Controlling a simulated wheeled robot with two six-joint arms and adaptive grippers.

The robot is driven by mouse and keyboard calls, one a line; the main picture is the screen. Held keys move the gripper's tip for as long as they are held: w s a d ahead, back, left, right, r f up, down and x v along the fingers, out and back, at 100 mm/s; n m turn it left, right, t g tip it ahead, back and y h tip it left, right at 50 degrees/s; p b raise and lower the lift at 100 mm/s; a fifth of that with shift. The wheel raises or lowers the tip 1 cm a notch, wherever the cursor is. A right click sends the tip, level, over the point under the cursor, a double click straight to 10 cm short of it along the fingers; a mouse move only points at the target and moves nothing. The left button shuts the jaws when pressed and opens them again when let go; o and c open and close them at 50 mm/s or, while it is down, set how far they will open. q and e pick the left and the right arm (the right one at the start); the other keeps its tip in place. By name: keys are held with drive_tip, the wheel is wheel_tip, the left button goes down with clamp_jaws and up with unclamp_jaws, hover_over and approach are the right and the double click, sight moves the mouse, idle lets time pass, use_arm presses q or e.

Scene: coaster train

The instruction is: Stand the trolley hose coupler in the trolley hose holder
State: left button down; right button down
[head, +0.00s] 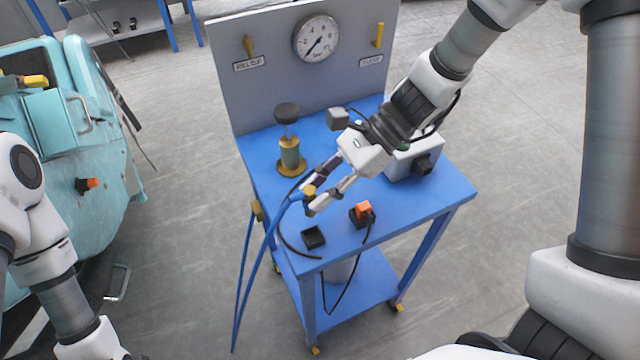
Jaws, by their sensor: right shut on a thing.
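The trolley hose coupler (310,191) is a small brass-yellow piece at the end of a blue hose. My right gripper (314,193) is shut on it, above the front left part of the blue trolley top. A small black square holder (313,237), apparently the trolley hose holder, sits near the front left corner of the top. It looks empty. The coupler is behind it in the picture and apart from it. The fingers partly hide the coupler, so its exact tilt is hard to tell. My left arm shows at lower left, with its gripper out of view.
A yellow-based pump with a black knob (288,113) and a grey-white box (412,160) stand farther back. A gauge panel (270,85) rises behind. The blue hose (262,250) hangs over the left edge.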

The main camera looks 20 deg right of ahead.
wheel_tip(320, 180, down, 5)
drive_tip(key=b, duration=0.3)
drive_tip(key=shift+s+d+b, duration=0.15)
drive_tip(key=shift+b, duration=0.2)
drive_tip(key=shift+f, duration=0.4)
idle(0.9)
drive_tip(key=shift+f+b, duration=1.15)
drive_tip(key=shift+f, duration=0.4)
idle(0.5)
drive_tip(key=c, duration=0.9)
unclamp_jaws()
drive_tip(key=shift+o, duration=0.2)
